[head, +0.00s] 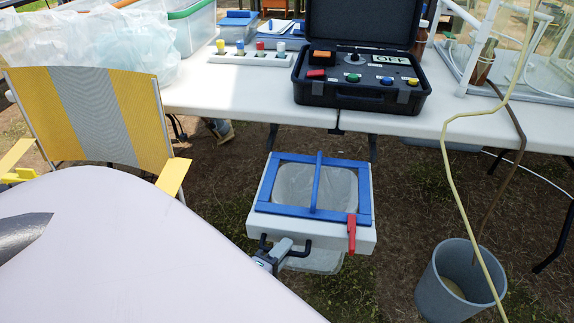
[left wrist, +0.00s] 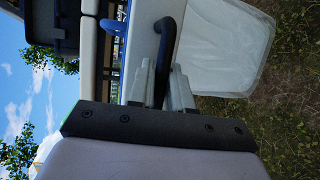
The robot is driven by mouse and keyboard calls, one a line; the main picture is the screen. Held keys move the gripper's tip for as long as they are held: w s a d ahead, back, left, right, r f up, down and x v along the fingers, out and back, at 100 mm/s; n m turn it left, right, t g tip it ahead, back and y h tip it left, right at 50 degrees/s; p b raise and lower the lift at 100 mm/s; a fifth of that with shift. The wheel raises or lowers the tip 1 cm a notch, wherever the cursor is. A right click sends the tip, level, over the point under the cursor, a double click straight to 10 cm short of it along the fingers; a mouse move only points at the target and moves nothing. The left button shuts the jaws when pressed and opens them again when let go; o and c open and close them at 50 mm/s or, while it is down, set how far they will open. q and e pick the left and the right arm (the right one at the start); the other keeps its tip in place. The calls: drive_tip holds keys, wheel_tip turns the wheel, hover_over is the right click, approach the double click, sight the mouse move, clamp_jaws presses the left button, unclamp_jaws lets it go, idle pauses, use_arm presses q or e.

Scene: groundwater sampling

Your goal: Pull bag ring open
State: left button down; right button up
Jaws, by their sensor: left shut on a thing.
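The bag ring unit (head: 312,233) is a white square frame in front of the table in the head view. A blue square rim (head: 272,183) with a blue cross bar lies on top, and a red latch (head: 351,233) sits at its front right. A black handle (head: 304,249) is on its front; it also shows in the left wrist view (left wrist: 166,28). A translucent bag (head: 316,261) hangs below the frame and shows in the left wrist view (left wrist: 238,45). My left gripper (head: 284,248) is shut on the black handle. My right gripper is not in view.
The white table (head: 218,91) behind holds an open black case (head: 361,98) with coloured buttons and an "OFF" display. A grey bucket (head: 448,297) stands at right with hoses (head: 462,205) reaching down to it. A yellow folding chair (head: 60,115) stands at left.

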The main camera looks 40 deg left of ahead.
use_arm(q)
drive_tip(key=shift+s+d, duration=0.55)
drive_tip(key=shift+s, duration=0.35)
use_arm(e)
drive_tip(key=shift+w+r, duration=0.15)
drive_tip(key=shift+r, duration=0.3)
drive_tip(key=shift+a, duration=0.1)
use_arm(q)
drive_tip(key=c, duration=1.4)
unclamp_jaws()
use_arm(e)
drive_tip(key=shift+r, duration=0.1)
